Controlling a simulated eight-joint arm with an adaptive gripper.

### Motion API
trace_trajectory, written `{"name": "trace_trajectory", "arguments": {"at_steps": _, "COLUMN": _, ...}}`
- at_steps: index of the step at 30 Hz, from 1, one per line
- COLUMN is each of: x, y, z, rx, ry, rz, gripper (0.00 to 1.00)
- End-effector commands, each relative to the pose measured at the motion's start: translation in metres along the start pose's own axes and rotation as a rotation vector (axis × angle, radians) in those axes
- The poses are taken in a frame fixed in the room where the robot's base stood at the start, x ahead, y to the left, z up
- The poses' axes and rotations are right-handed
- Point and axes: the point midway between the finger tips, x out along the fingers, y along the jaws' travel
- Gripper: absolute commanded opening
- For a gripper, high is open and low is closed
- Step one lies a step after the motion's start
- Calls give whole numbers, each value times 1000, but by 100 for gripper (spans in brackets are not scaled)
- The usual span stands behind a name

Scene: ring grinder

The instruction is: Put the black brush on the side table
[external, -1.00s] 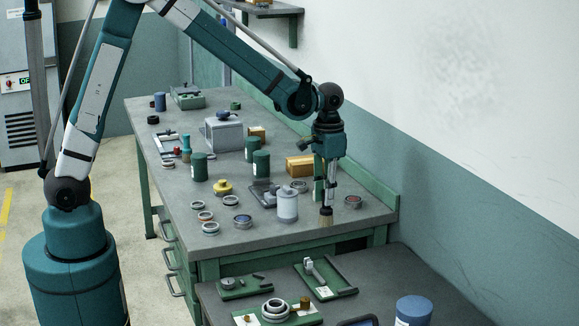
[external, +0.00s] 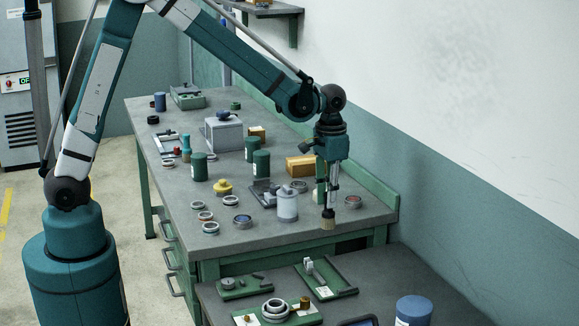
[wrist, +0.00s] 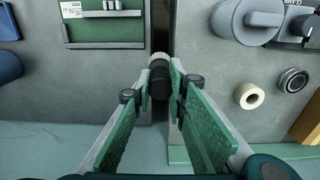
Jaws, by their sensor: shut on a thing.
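The black brush (external: 328,222) hangs upright from my gripper, its pale bristles pointing down by the near right edge of the workbench (external: 270,236). In the wrist view the dark handle of the brush (wrist: 159,82) sits between the two green finger pads of my gripper (wrist: 161,75), which is shut on it. It is over the narrow gap between the two tables. The side table (external: 385,270) is the lower grey surface in the foreground. The brush is apart from its top.
The side table carries green trays (external: 325,290), a plate with rings (external: 275,318) and a blue container (external: 413,310). The side table's middle right is clear.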

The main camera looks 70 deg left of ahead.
Motion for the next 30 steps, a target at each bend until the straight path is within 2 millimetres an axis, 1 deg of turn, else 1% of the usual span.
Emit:
{"name": "trace_trajectory", "arguments": {"at_steps": 5, "x": -1, "y": 20, "z": 4, "rx": 12, "ry": 0, "rz": 0, "gripper": 0}}
{"name": "trace_trajectory", "arguments": {"at_steps": 8, "x": -2, "y": 38, "z": 8, "rx": 20, "ry": 0, "rz": 0, "gripper": 0}}
{"name": "trace_trajectory", "arguments": {"at_steps": 17, "x": -4, "y": 109, "z": 30, "rx": 56, "ry": 0, "rz": -1, "gripper": 0}}
{"name": "trace_trajectory", "arguments": {"at_steps": 21, "x": -5, "y": 142, "z": 43, "rx": 73, "ry": 0, "rz": -1, "gripper": 0}}
{"name": "trace_trajectory", "arguments": {"at_steps": 30, "x": -7, "y": 211, "z": 75, "rx": 108, "ry": 0, "rz": -1, "gripper": 0}}
